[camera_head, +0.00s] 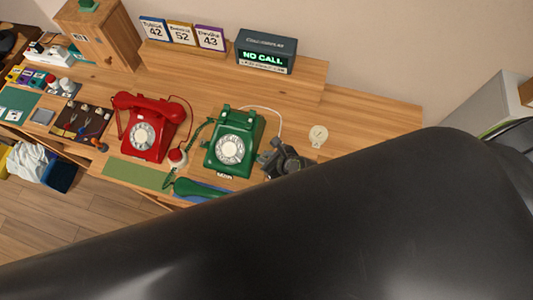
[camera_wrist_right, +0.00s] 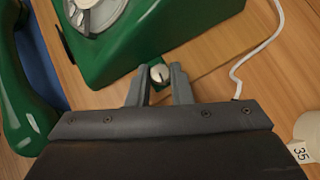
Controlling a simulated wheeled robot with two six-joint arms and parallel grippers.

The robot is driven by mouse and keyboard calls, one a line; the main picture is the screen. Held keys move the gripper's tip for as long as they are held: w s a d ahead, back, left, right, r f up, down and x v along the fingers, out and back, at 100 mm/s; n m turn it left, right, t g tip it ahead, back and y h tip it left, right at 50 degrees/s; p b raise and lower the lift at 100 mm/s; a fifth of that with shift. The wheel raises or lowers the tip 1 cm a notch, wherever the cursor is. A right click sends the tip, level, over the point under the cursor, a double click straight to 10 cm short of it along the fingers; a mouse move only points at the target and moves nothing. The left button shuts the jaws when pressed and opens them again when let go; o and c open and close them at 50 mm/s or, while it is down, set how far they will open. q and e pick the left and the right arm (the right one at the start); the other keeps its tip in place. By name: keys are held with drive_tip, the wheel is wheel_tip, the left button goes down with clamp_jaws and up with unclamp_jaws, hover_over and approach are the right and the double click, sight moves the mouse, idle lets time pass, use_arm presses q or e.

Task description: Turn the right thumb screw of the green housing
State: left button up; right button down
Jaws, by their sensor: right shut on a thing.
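The green housing (camera_head: 243,122) is a dial phone on the wooden desk, with its white dial facing up. In the right wrist view the housing (camera_wrist_right: 165,30) fills the top, and the right thumb screw (camera_wrist_right: 159,73), a small pale slotted knob, sits at its near corner. My right gripper (camera_head: 274,150) is beside the housing's right side. In the wrist view my right gripper's fingers (camera_wrist_right: 160,75) stand on both sides of the screw and are shut on it. My left gripper is not in view.
The green handset (camera_head: 200,188) lies off the hook in front of the housing. A red phone (camera_head: 152,108) stands to the left. A white cable (camera_wrist_right: 262,45) runs right of the housing. A "NO CALL" display (camera_head: 266,52) stands behind. A large black arm part of mine hides the foreground.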

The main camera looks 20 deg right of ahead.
drive_tip(key=shift+a+m+t+h, duration=0.1)
drive_tip(key=shift+m+t+h, duration=0.2)
drive_tip(key=shift+m+h, duration=0.35)
drive_tip(key=shift+s+m, duration=0.1)
drive_tip(key=shift+m, duration=0.25)
drive_tip(key=c, duration=1.3)
unclamp_jaws()
drive_tip(key=shift+y, duration=0.25)
